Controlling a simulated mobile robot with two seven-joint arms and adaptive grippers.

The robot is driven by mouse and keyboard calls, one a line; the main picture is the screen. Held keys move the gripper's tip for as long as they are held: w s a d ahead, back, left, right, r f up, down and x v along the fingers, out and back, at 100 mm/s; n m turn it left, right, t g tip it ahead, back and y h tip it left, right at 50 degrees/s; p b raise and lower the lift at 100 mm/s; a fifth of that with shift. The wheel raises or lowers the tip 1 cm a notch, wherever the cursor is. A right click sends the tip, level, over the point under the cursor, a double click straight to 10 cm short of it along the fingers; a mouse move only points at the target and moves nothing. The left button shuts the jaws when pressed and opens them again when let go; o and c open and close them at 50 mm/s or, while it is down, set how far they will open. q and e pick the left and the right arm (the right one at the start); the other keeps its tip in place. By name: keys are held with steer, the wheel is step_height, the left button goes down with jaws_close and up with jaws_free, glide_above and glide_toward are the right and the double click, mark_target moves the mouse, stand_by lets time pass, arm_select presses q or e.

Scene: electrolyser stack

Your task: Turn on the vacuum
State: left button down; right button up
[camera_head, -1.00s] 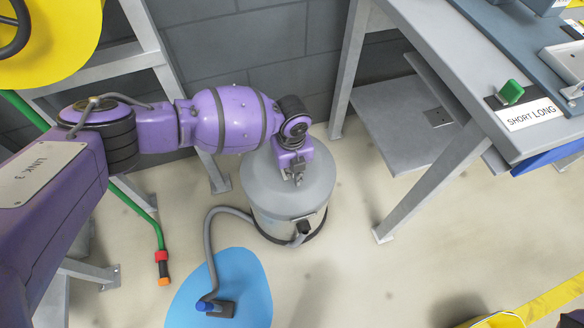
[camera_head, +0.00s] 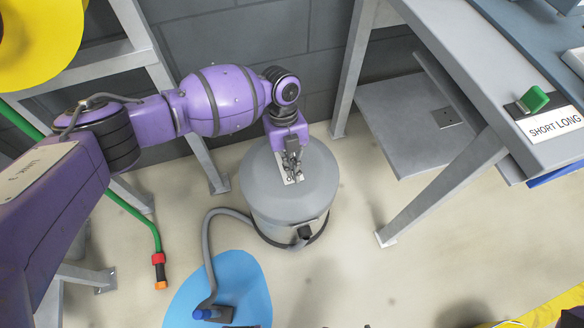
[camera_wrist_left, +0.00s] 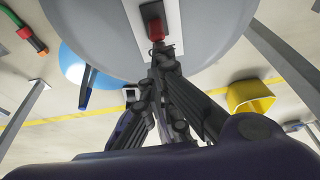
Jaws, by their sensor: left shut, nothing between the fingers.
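The vacuum is a grey drum (camera_head: 262,185) with a domed lid, standing on the floor below the tables. In the left wrist view its grey lid (camera_wrist_left: 88,30) fills the top, with a pale panel (camera_wrist_left: 178,22) carrying a red switch (camera_wrist_left: 156,29) on a dark plate. My left gripper (camera_head: 293,178) is shut and empty over the lid's panel. In the left wrist view its fingertips (camera_wrist_left: 161,56) are just below the red switch; whether they touch it I cannot tell. In the head view the gripper hides the switch. My right gripper is not in view.
A grey hose (camera_head: 207,250) runs from the vacuum to a nozzle (camera_head: 215,314) on a blue floor patch (camera_head: 245,285). A green hose (camera_head: 140,214) hangs at the left. A grey table (camera_head: 450,60) stands at the right. The floor right of the vacuum is clear.

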arm_select(q)
steer(key=shift+w+a+f+g+b, duration=0.1)
steer(key=shift+w+f+g+b, duration=0.05)
steer(key=shift+w+g+b, duration=0.2)
steer(key=shift+w, duration=0.15)
steer(key=shift+a+r, duration=0.1)
steer(key=shift+r, duration=0.35)
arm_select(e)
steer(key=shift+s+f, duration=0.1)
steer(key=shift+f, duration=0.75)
arm_select(q)
steer(key=shift+r+p, duration=0.3)
steer(key=shift+r, duration=0.5)
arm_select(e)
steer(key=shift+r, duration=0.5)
